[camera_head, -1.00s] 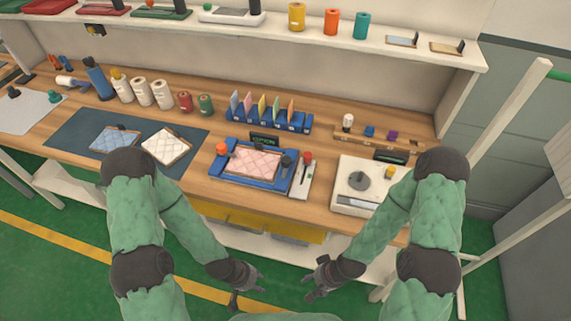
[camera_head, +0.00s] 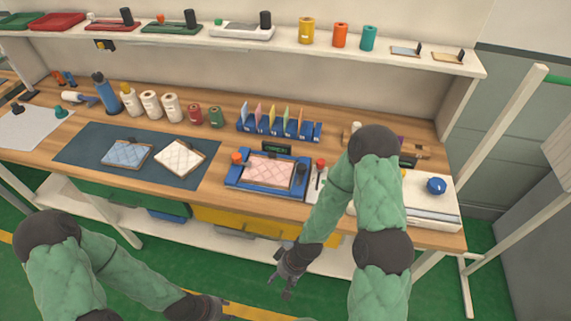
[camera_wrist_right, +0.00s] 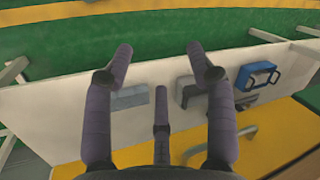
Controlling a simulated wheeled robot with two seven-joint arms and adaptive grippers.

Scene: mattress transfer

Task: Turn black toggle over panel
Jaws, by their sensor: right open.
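A pink quilted panel (camera_head: 268,171) lies in a blue frame (camera_head: 238,184) on the wooden bench. A black toggle (camera_head: 301,168) stands upright at the frame's right side, and an orange knob (camera_head: 237,158) stands at its left. My right gripper (camera_head: 287,272) is open and empty, below the bench's front edge and well apart from the frame. In the right wrist view its spread fingers (camera_wrist_right: 160,62) point over the lower shelf. My left gripper (camera_head: 214,308) is low at the bottom edge, and its finger state is unclear.
A red-topped tool (camera_head: 320,170) is close right of the frame. A white machine with a blue knob (camera_head: 437,185) is partly behind my right arm. A dark mat (camera_head: 85,150) with blue and white pads lies left. A blue rack (camera_head: 280,131) stands behind the frame.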

